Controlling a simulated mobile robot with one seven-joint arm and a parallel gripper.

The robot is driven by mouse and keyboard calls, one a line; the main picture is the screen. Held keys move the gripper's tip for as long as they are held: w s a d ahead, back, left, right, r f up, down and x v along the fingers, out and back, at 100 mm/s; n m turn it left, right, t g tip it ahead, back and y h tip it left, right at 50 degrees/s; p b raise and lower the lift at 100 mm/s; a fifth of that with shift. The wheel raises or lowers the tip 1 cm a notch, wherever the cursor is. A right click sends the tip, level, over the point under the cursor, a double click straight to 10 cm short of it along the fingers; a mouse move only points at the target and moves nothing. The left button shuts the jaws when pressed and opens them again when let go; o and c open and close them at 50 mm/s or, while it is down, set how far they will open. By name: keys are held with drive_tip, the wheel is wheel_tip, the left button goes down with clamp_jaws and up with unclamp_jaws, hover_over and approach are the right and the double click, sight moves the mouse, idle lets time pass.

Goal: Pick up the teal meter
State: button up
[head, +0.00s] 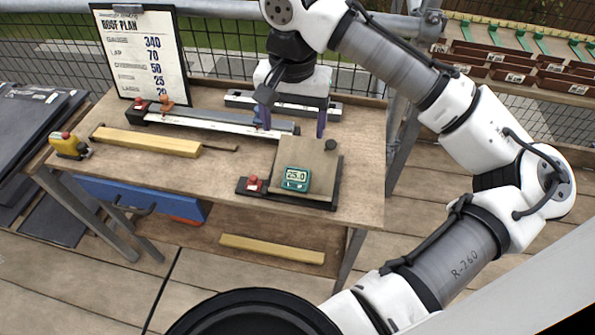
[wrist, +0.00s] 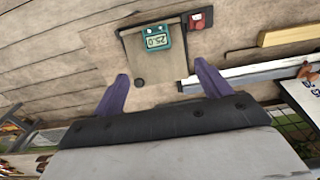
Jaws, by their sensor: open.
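The teal meter (head: 296,179) is a small box with a pale display reading 25.0. It sits at the near edge of a brown tile (head: 307,158) on a dark plate on the workbench. It also shows in the wrist view (wrist: 158,41), upside down at top centre. My gripper (head: 291,128) is above the bench, on the far side of the tile and apart from the meter. In the wrist view its two purple fingers (wrist: 164,92) are spread wide with nothing between them.
A red block (head: 253,184) sits left of the meter, and a dark knob (head: 331,145) at the tile's far right corner. A metal rail (head: 215,122), a wooden batten (head: 147,141) and a yellow tape measure (head: 68,145) lie to the left. The roof plan board (head: 140,55) stands behind.

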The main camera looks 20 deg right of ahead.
hover_over(297, 173)
wheel_tip(297, 173, down, 8)
drive_tip(key=shift+s+a, duration=0.15)
drive_tip(key=shift+f+p, duration=0.7)
drive_tip(key=shift+f, duration=2.15)
drive_tip(key=shift+c, duration=0.5)
drive_tip(key=shift+w, duration=0.2)
drive_tip(key=c, duration=1.1)
drive_tip(key=shift+r, duration=0.15)
